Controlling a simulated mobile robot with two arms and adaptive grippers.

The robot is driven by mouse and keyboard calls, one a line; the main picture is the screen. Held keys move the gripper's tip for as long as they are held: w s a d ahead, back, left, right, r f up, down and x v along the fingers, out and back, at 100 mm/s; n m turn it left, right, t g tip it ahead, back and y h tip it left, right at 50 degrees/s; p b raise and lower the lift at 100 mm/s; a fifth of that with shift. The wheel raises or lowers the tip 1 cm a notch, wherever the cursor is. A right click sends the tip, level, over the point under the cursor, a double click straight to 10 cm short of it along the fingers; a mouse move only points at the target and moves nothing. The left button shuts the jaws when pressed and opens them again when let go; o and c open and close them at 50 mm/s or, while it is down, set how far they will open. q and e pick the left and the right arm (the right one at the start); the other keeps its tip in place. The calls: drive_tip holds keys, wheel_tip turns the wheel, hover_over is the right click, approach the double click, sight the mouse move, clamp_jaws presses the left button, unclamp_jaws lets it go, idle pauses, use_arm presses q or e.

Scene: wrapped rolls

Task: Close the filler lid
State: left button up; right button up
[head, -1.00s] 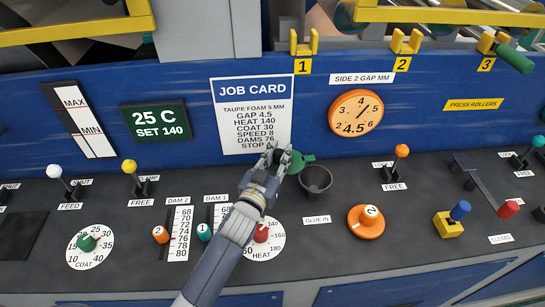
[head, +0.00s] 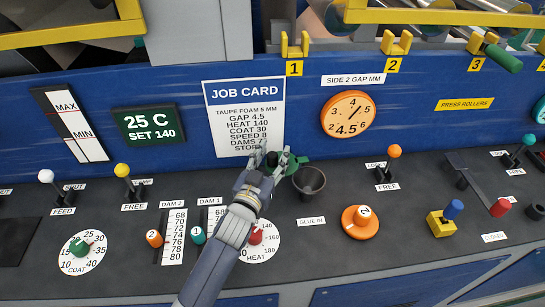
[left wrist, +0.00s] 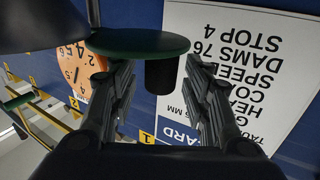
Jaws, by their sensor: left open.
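The filler lid (head: 299,164) is a green disc with a black knob (head: 271,158). It stands open at the back left of the dark filler cup (head: 310,181), whose mouth is uncovered. My left gripper (head: 270,158) is at the lid, its fingers either side of the knob. The left wrist view shows the green disc (left wrist: 138,43) and the black knob (left wrist: 161,76) between my open fingers (left wrist: 160,98), with gaps on both sides. The dark cup (left wrist: 40,22) is at its upper left. My right gripper is not in view.
The job card (head: 245,115) is on the blue panel just behind my gripper. The red heat knob (head: 255,236) lies beside my forearm. An orange knob (head: 361,221) and an orange-topped lever (head: 394,152) stand right of the cup. The console between cup and orange knob is clear.

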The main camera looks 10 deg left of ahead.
use_arm(q)
wheel_tip(320, 180, up, 9)
drive_tip(key=shift+r, duration=0.2)
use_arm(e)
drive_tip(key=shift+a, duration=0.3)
